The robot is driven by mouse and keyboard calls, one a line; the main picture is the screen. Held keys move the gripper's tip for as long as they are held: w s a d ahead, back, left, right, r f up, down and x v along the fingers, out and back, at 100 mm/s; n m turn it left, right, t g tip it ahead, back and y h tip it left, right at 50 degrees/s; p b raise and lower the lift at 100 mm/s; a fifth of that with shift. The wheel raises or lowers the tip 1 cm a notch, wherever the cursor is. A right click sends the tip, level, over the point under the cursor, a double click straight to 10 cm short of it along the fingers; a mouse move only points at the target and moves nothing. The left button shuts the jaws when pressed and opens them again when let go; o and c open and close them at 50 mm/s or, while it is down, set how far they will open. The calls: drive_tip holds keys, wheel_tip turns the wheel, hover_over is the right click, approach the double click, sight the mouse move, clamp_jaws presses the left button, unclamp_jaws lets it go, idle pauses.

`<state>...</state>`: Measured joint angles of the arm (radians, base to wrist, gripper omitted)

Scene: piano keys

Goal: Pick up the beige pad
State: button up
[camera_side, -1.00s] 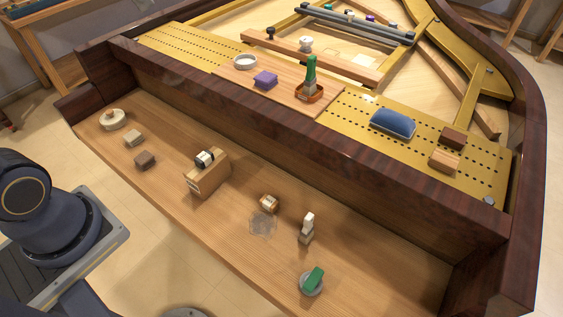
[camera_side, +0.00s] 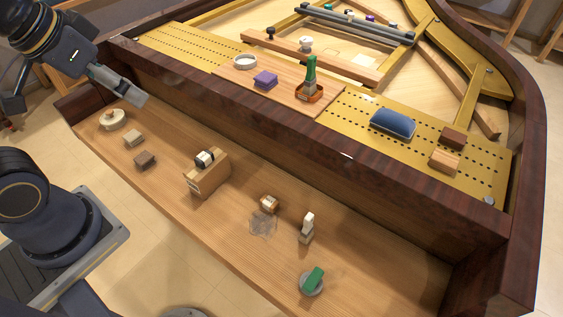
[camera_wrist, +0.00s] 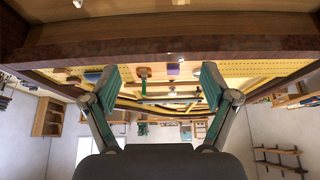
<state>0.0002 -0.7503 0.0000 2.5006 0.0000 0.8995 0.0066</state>
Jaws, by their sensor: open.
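A small beige pad (camera_side: 133,138) lies on the wooden shelf, toward its left end in the side view. A round cream piece (camera_side: 112,120) sits up and left of it, and a dark brown block (camera_side: 145,160) sits just below and right. My gripper (camera_side: 139,99) is at the upper left of the side view, above the shelf and apart from the pad. In the wrist view my gripper (camera_wrist: 162,88) has its two teal-padded fingers spread wide with nothing held between them. I cannot make out the beige pad in the wrist view.
A wooden box (camera_side: 207,175) with a black-and-white piece on top stands right of the pad. The dark piano rail (camera_side: 260,125) rises behind the shelf. Several small items lie farther right, including a green piece (camera_side: 314,279) on a round base.

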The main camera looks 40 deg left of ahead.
drive_tip(key=w+a+r+m+t, duration=0.1)
drive_tip(key=w+a+r+m, duration=0.2)
drive_tip(key=w, duration=0.4)
drive_tip(key=w+a+r+m, duration=0.2)
drive_tip(key=w+a+r, duration=0.15)
drive_tip(key=w, duration=0.35)
drive_tip(key=w+a+f+g+y, duration=0.1)
drive_tip(key=w+a+f, duration=0.35)
drive_tip(key=a, duration=0.55)
drive_tip(key=w+a+f, duration=0.4)
drive_tip(key=a+f, duration=0.1)
drive_tip(key=a, duration=0.5)
drive_tip(key=n+g+h, duration=0.1)
drive_tip(key=n+g, duration=0.3)
drive_tip(key=n, duration=0.1)
hover_over(132, 135)
drive_tip(key=f, duration=3.5)
drive_tip(key=shift+s, duration=0.35)
drive_tip(key=f, duration=0.5)
drive_tip(key=shift+w+a+f, duration=0.15)
drive_tip(key=shift+w+f, duration=0.25)
drive_tip(key=c, duration=1.1)
